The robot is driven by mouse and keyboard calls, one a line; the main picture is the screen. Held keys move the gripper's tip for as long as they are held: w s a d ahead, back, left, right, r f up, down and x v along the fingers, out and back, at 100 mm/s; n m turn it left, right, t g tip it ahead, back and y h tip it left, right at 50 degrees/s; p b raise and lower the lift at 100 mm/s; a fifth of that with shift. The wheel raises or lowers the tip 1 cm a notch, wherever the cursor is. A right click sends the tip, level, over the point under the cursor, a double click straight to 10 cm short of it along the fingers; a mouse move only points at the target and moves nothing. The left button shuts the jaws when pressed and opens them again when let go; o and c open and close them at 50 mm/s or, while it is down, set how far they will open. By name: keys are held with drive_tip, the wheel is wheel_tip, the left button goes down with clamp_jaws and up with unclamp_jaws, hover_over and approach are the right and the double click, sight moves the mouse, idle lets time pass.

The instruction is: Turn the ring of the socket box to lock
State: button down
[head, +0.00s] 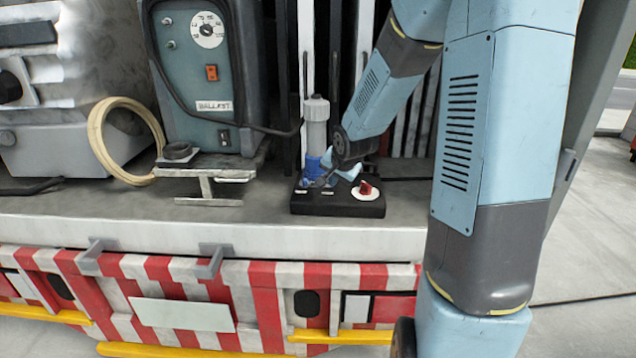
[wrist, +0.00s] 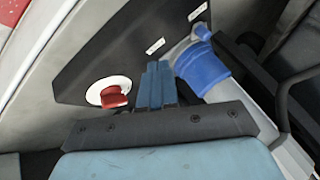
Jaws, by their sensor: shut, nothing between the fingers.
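The socket box (head: 330,207) is a low black box on the truck bed; its dark top also shows in the wrist view (wrist: 110,55). A blue ring (head: 313,166) sits at its left back, around the foot of an upright grey plug (head: 316,125). In the wrist view the blue ring (wrist: 203,70) lies just right of my fingers. My gripper (head: 326,180) is shut and empty; its blue fingers (wrist: 157,85) are together over the box top, beside the ring. I cannot tell whether they touch it. The ring's marks are too small to read.
A red knob (head: 366,187) on a white disc stands at the box's right. A ballast unit (head: 205,80) with a black cable is to the left. A cream cable coil (head: 110,140) and a small metal stand (head: 207,168) are farther left. Dark uprights stand behind the box.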

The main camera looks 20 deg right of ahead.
sight(307, 186)
drive_tip(key=shift+x, duration=2.35)
drive_tip(key=shift+w+a, duration=1.35)
drive_tip(key=shift+w, duration=0.2)
drive_tip(key=shift+w+a, duration=0.2)
drive_tip(key=shift+a, duration=0.45)
drive_tip(key=shift+w+a, duration=0.25)
drive_tip(key=shift+a, duration=0.35)
